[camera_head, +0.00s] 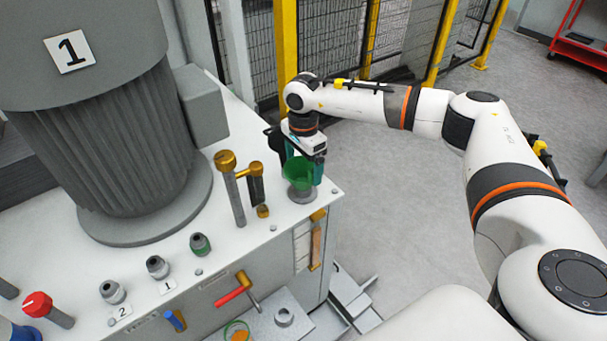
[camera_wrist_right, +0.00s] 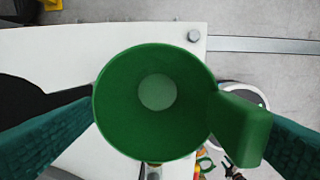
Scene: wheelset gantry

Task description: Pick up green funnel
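The green funnel (camera_head: 299,176) stands upright at the right corner of the white machine top, over a grey round fitting (camera_head: 302,195). In the right wrist view I look down into the funnel (camera_wrist_right: 122,112); its handle (camera_wrist_right: 243,128) points to the lower right. My right gripper (camera_head: 304,160) is right at the funnel, pointing down. Its teal fingers, also in the wrist view (camera_wrist_right: 180,125), are wide apart on either side of the funnel. The right fingertip is partly hidden behind the handle, so contact there is unclear. My left gripper is not in view.
A big grey motor marked 1 (camera_head: 95,120) fills the left of the machine top (camera_head: 258,215). Brass-topped posts (camera_head: 232,185) stand left of the funnel. A yellow-framed mesh fence (camera_head: 330,45) is behind. The floor (camera_head: 400,200) to the right is clear.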

